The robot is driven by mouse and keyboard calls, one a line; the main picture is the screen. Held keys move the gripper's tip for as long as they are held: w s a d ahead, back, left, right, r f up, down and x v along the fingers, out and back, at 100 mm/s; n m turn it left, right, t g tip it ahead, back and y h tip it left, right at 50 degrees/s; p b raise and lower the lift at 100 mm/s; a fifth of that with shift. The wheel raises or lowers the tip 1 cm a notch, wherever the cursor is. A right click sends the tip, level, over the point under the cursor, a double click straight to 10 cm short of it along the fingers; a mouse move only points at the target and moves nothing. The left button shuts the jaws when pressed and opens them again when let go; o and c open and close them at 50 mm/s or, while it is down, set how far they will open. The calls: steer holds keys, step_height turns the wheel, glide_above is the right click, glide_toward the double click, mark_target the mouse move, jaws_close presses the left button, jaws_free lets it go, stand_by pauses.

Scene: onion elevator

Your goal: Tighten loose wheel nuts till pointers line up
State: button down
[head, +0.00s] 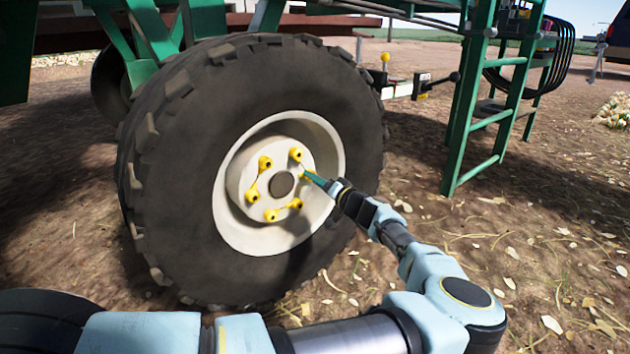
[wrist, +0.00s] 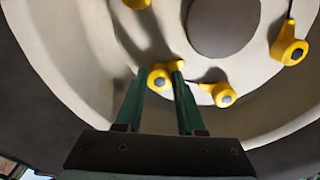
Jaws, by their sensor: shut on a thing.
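A large black tyre carries a cream wheel (head: 328,205) with a round grey hub centre (head: 283,185). Several yellow pointer caps sit on the nuts around it: upper left (head: 265,162), top right (head: 295,155), left (head: 253,195), bottom (head: 271,215) and lower right (head: 295,204). My gripper (head: 307,175) reaches the right side of the ring. In the wrist view, its green fingers (wrist: 160,73) are closed around a yellow-capped nut (wrist: 160,80). Another cap (wrist: 223,97) beside it points left towards the gripped one. A cap farther right (wrist: 290,50) points up in that view. Part of the gripped cap is hidden by the fingers.
The cream rim wall (wrist: 65,75) curves closely around the gripper. Leaf-strewn ground (head: 545,255) is open at the right.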

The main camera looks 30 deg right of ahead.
steer(key=shift+m+p, duration=0.35)
steer(key=shift+m, duration=0.05)
steer(key=m+p, duration=0.5)
steer(key=m, duration=0.3)
steer(key=shift+r, duration=0.15)
steer(key=shift+m+p, duration=0.3)
steer(key=shift+m, duration=0.1)
steer(key=c, duration=0.5)
jaws_free()
steer(key=s, duration=0.3)
steer(key=s+d+p, duration=0.1)
steer(key=s, duration=0.3)
steer(key=s+d+p, duration=0.1)
steer(key=s, duration=0.2)
steer(key=shift+s, duration=0.35)
